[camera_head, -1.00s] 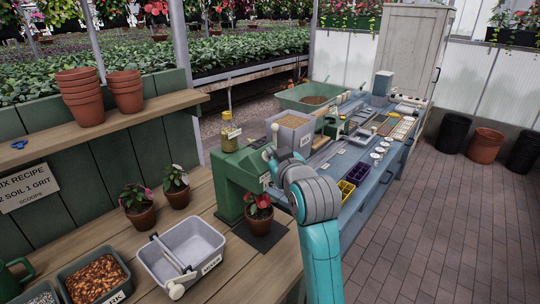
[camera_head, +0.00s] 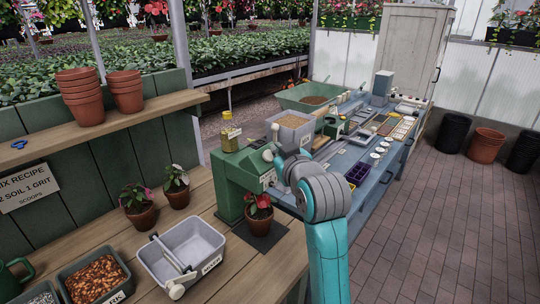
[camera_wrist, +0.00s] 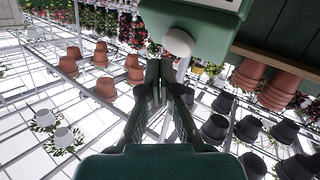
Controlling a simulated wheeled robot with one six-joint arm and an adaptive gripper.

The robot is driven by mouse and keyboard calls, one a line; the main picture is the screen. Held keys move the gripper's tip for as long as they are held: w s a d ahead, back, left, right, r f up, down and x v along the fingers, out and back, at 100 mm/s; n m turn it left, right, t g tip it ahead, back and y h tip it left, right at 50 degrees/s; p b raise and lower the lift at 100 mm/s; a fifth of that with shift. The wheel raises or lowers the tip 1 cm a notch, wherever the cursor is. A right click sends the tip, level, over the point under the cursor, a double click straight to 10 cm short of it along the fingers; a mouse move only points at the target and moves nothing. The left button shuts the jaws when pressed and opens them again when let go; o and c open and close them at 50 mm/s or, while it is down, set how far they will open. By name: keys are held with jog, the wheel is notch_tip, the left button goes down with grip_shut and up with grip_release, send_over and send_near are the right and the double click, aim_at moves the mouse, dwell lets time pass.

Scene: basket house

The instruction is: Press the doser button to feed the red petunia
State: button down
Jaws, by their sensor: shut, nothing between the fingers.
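The green doser (camera_head: 232,183) stands on the wooden bench in the head view. The potted red petunia (camera_head: 258,206) stands on a dark mat at its front. In the wrist view, the doser's green body (camera_wrist: 205,22) fills the top, with a round white button (camera_wrist: 178,43) on it. My gripper (camera_wrist: 162,66) is shut and empty, its fingertips just below the button in the picture. I cannot tell whether they touch it. In the head view, my arm reaches up to the right of the doser and my fingers cannot be made out clearly.
Two other potted flowers (camera_head: 138,208) stand left of the doser. A grey tub (camera_head: 185,250) and a bark bin (camera_head: 93,280) sit in front. A blue bench (camera_head: 365,165) with trays lies to the right.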

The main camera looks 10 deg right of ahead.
jog(key=s+d+r, duration=0.2)
jog(key=s+r, duration=0.1)
jog(key=shift+r, duration=0.25)
dwell(0.8)
jog(key=s+f+m, duration=0.1)
jog(key=s+f, duration=0.5)
jog(key=f, duration=0.4)
jog(key=s+f, duration=0.5)
jog(key=f, duration=0.5)
jog(key=s+f+m, duration=0.1)
jog(key=s+f, duration=0.5)
jog(key=f, duration=0.4)
jog(key=s+f+g, duration=0.1)
jog(key=s+f, duration=0.2)
jog(key=s, duration=0.6)
jog(key=s+f, duration=0.4)
jog(key=s, duration=0.5)
jog(key=s+r+m, duration=0.1)
jog(key=s+r, duration=0.2)
jog(key=s, duration=1.4)
jog(key=shift+a+h, duration=0.25)
jog(key=shift+h, duration=0.15)
